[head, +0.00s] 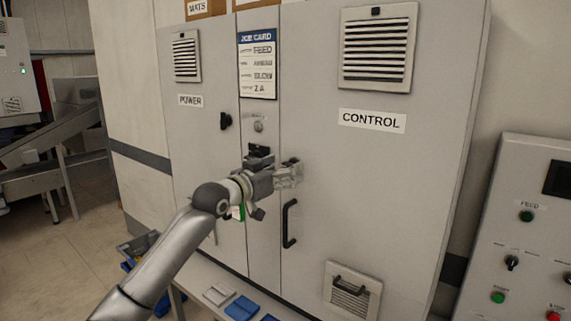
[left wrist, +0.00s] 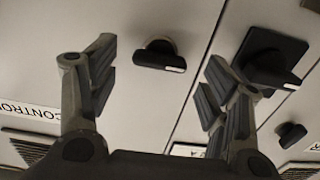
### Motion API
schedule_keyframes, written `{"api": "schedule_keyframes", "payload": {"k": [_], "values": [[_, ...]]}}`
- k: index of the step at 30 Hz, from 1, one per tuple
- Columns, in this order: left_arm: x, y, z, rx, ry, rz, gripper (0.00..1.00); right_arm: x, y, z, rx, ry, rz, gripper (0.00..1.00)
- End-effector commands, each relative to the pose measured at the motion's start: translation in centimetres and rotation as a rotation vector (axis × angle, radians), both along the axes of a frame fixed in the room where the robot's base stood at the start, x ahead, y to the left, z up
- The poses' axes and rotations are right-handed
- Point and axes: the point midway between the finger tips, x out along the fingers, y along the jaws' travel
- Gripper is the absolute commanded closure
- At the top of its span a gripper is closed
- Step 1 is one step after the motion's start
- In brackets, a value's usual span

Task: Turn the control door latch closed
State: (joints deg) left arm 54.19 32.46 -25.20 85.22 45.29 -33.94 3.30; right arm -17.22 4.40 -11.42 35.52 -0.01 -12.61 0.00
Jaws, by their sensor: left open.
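The control door (head: 380,180) is the wide grey right-hand door of the cabinet, labelled CONTROL, and looks shut. Its latch (left wrist: 160,56) is a black knob with a white mark on its right end in the left wrist view. There it lies between the fingertips of my open left gripper (left wrist: 158,75), with a gap on both sides, and neither finger visibly touches it. In the head view my left gripper (head: 288,174) is in front of the door's left edge and mostly hides the latch. My right gripper is not in view.
A black rotary switch (left wrist: 270,60) on the centre strip is close beside my right-hand finger in the wrist view. A black door handle (head: 289,223) is below the gripper. The power door latch (head: 225,121) is to the left. A button panel (head: 520,220) stands at right.

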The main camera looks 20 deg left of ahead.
Motion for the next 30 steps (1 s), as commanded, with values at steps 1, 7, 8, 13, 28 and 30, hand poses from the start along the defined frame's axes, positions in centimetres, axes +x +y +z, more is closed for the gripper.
{"api": "schedule_keyframes", "payload": {"k": [1, 7, 8, 13, 28, 30], "values": [[0.44, -0.18, 0.23, -0.001, -0.001, 0.000, 0.29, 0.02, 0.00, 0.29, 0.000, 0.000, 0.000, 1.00], [1.30, -0.51, 0.02, 0.000, 0.000, 0.000, 0.29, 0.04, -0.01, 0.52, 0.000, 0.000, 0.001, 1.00], [1.35, -0.52, 0.01, 0.000, 0.000, 0.000, 0.29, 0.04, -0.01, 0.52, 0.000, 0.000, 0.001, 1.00], [1.41, -0.54, -0.02, 0.000, -0.001, 0.000, 0.29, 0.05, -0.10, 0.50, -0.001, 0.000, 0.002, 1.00], [1.38, -0.53, -0.02, 0.000, -0.001, 0.000, 0.74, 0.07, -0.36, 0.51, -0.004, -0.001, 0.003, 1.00], [1.37, -0.53, -0.02, 0.003, -0.001, 0.000, 0.74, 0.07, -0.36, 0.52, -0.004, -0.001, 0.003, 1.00]]}}
